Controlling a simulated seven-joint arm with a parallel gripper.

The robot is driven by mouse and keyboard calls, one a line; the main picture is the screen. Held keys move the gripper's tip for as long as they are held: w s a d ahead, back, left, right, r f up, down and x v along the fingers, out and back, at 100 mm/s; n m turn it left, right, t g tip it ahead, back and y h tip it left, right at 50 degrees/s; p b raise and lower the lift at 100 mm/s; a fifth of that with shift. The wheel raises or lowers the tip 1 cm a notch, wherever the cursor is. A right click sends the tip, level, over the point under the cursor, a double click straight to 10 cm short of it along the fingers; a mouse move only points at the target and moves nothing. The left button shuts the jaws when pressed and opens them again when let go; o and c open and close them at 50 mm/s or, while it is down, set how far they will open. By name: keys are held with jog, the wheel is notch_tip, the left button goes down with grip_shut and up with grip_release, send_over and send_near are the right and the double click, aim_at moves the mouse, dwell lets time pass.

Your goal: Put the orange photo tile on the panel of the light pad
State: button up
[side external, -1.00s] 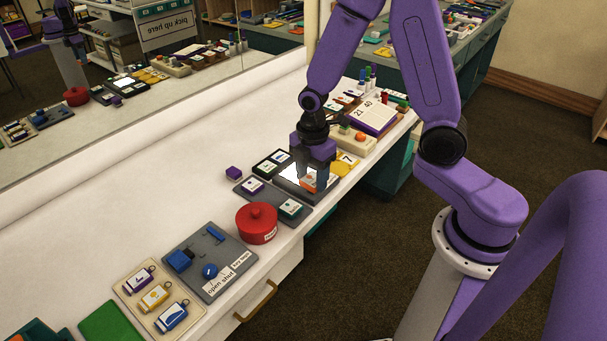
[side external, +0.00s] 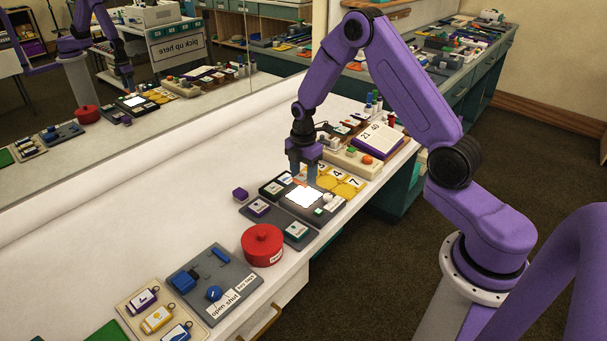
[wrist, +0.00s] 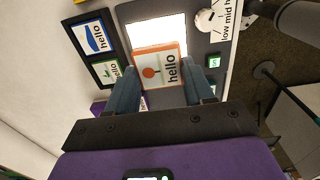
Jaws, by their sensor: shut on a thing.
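The orange photo tile (wrist: 158,66) is pale with an orange edge, an orange picture and the word "hello". My gripper (wrist: 168,82) is shut on it in the wrist view. In the side external view, a bit of the tile's orange (side external: 299,182) shows below my gripper (side external: 302,178), and the fingers hide the rest. The light pad (side external: 322,216) is dark grey with a glowing white panel (side external: 304,197).
A black holder with photo tiles (wrist: 95,40) lies beside the pad. A white dial (wrist: 209,20) and green button (wrist: 214,62) are on the pad. Yellow number tiles (side external: 345,187), a red pot (side external: 262,245) and a purple block (side external: 240,194) stand nearby. White table is free at left.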

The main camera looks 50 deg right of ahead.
aim_at(303, 196)
jog(key=shift+f, duration=2.5)
jog(key=o, duration=1.1)
notch_tip(303, 196, up, 18)
jog(key=shift+f, duration=0.25)
jog(key=shift+a, duration=0.1)
